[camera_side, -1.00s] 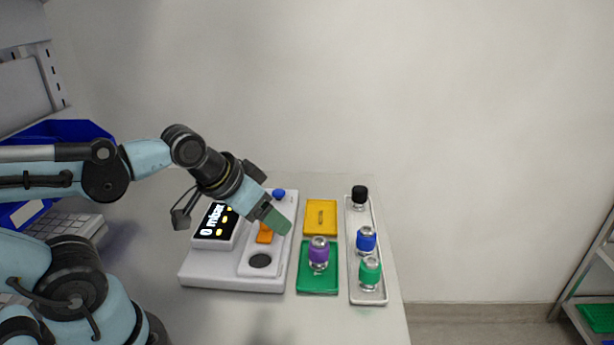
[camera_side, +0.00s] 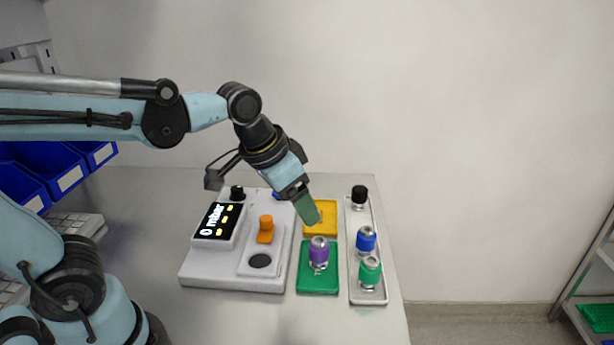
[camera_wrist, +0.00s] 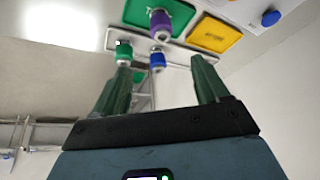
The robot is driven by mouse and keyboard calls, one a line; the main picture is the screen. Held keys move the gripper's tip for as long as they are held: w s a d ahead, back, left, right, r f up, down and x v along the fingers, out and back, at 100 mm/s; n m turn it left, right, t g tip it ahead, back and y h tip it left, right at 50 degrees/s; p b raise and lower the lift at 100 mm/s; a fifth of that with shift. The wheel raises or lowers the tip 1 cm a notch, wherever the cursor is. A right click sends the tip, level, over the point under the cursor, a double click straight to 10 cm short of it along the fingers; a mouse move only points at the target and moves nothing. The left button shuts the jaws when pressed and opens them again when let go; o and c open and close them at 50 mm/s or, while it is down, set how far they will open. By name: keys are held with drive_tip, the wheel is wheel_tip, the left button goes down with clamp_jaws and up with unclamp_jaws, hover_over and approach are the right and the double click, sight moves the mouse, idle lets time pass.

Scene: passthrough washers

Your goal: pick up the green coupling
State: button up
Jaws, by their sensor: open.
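The green coupling (camera_side: 370,271) stands upright at the near end of the pale narrow tray (camera_side: 376,296), with a metal top. In the wrist view the green coupling (camera_wrist: 124,53) shows beyond the left fingertip. My gripper (camera_side: 312,218) has green fingers and is above the yellow tray in the side view, behind and left of the green coupling and well apart from it. In the wrist view my gripper (camera_wrist: 160,75) has its fingers spread with nothing between them.
A blue coupling (camera_side: 366,240) and a black-topped one (camera_side: 359,196) stand on the same tray. A purple coupling (camera_side: 319,252) stands on the green tray (camera_side: 318,287). The yellow tray (camera_side: 321,204) lies behind it. A white instrument (camera_side: 225,272) with a display and an orange part (camera_side: 266,227) stands left.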

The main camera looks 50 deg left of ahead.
drive_tip(key=w+d+m+g, duration=0.3)
drive_tip(key=w+d, duration=0.3)
drive_tip(key=m+g, duration=0.2)
hover_over(371, 261)
drive_tip(key=f, duration=0.2)
drive_tip(key=shift+y, duration=0.3)
drive_tip(key=f, duration=0.6)
drive_tip(key=shift+s+d+f, duration=0.1)
drive_tip(key=shift+s+d, duration=0.05)
drive_tip(key=shift+d, duration=0.1)
drive_tip(key=shift+a+f, duration=0.15)
drive_tip(key=shift+f, duration=1.25)
drive_tip(key=shift+a+f, duration=0.15)
drive_tip(key=shift+f, duration=1.2)
drive_tip(key=shift+c, duration=0.3)
drive_tip(key=c, duration=1.2)
drive_tip(key=shift+r, duration=0.1)
